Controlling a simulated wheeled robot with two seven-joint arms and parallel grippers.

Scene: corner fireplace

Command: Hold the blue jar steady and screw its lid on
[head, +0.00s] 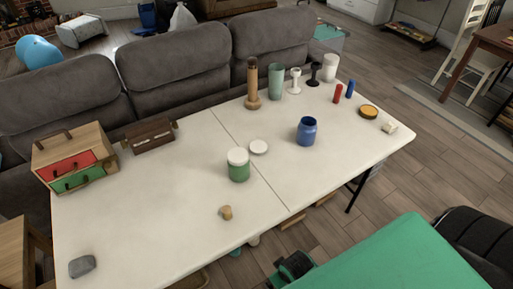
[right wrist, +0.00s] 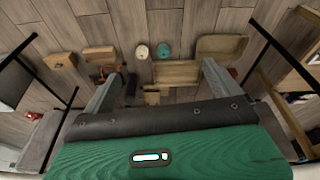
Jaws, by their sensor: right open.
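The blue jar (head: 307,132) stands upright and open-topped on the right half of the white table. A loose round white lid (head: 259,146) lies flat on the table to its left. A green jar (head: 239,172) with a white lid on top stands left of and nearer than that lid. My right gripper (right wrist: 160,72) is open and empty in the right wrist view, its two grey fingers wide apart over the floor; the jar and lid are not in that view. My green arm part fills the lower right of the head view, off the table's front edge. My left gripper is not in view.
On the table (head: 150,220) are a drawer box (head: 72,155), a brown box (head: 150,136), a wooden knob (head: 226,212) and a grey stone (head: 82,266). A wooden mill (head: 253,85), green cup (head: 276,80) and candlesticks line the back. The front middle is mostly clear.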

